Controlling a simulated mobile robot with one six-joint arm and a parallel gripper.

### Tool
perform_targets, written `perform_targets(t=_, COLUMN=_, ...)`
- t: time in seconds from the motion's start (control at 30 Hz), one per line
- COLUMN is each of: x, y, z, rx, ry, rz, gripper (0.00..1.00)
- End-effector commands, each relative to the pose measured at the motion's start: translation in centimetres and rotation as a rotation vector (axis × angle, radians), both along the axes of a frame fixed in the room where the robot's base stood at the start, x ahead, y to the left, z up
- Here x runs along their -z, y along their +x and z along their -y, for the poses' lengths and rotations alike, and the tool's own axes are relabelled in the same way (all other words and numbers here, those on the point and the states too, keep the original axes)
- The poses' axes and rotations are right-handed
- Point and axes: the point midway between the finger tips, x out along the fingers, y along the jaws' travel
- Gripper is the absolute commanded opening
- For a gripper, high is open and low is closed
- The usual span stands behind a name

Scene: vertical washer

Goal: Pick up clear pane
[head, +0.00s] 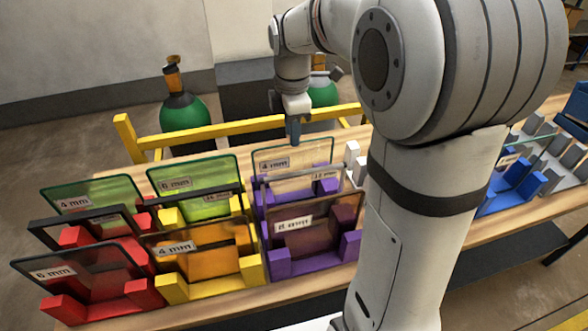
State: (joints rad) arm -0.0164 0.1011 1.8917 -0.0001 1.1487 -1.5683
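A clear pane (271,167) with a dark green edge and a "4 mm" label stands at the back of the purple rack (288,262). My gripper (295,141) points down at its top edge, near the middle. From this view I cannot tell whether the fingers touch the pane or are open or shut. Another pale pane (275,185) stands in front of it with a partly readable label. A dark brownish pane (312,237) stands at the front of the purple rack and hides the lower parts behind it.
Green-tinted panes stand at the back of the red rack (70,308) and yellow rack (212,289), with darker panes in front. A yellow rail (230,135) and green gas cylinders (186,115) are behind. A blue rack (510,194) is at right. My arm hides the table's middle.

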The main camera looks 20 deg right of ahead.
Motion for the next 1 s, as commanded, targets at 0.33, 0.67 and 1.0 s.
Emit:
perform_targets(t=0.33, x=4.7, y=-0.2, z=0.5, rx=0.006, ry=0.000, rz=-0.004, gripper=0.29)
perform_targets(t=0.67, x=6.2, y=-0.1, z=0.6, rx=0.009, ry=0.000, rz=0.000, gripper=0.29)
perform_targets(t=1.0, x=6.1, y=-0.1, z=0.6, rx=0.010, ry=0.000, rz=0.000, gripper=0.05)
